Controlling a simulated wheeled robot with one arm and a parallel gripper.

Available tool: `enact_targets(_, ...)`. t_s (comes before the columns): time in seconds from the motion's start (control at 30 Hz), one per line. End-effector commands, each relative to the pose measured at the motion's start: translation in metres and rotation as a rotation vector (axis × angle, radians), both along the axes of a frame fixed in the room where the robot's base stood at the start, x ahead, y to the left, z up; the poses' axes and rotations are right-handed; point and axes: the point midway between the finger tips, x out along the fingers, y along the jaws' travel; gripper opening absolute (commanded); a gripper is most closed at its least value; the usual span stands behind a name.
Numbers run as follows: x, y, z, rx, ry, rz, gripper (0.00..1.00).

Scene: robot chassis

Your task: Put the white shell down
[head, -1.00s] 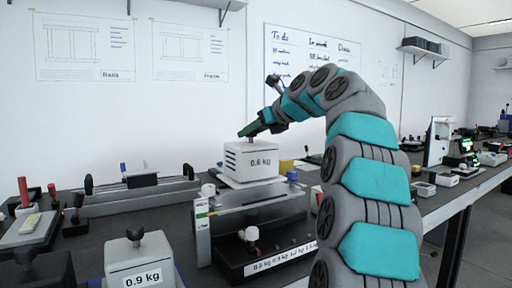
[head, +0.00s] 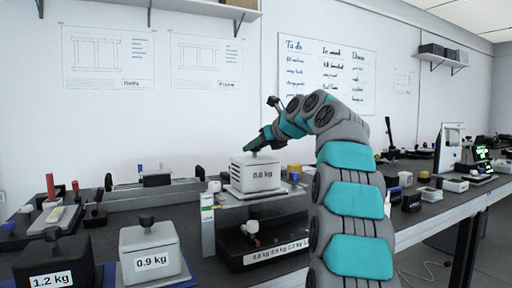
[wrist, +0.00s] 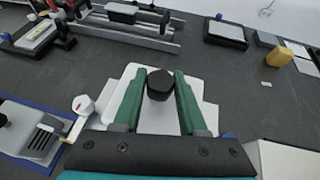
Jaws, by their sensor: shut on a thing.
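The white shell (head: 250,175) is a box with a weight label, side slots and a dark knob on top. It is upright over the pale top plate (head: 232,194) of a dark stand; I cannot tell whether it touches the plate. My gripper (head: 258,145) is shut on its knob from above. In the wrist view, the green fingers of my gripper (wrist: 158,95) stand on both sides of the black knob (wrist: 160,84). The white top of the shell (wrist: 152,122) shows between them, and its lower sides are hidden.
A white 0.9 kg block (head: 149,252) and a dark 1.2 kg block (head: 55,262) stand at the front left. A rail fixture (head: 150,190) lies behind. A yellow block (wrist: 279,56) is on the bench at right.

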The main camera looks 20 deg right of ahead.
Motion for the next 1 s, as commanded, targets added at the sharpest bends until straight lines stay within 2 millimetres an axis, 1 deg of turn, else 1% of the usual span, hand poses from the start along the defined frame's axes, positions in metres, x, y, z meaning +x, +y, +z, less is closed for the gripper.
enact_targets(0.03,-0.001,0.000,0.002,0.001,-0.003,0.000,0.00)
enact_targets(0.07,0.000,0.000,0.001,-0.001,-0.003,0.000,0.42)
enact_targets(0.3,0.000,0.000,0.000,-0.001,-0.002,0.000,0.69)
enact_targets(0.33,0.000,0.000,0.000,-0.001,-0.002,0.000,0.71)
enact_targets(0.83,0.000,0.000,0.001,-0.002,-0.001,0.000,0.71)
enact_targets(1.0,-0.022,-0.005,0.013,0.001,-0.001,0.000,0.71)
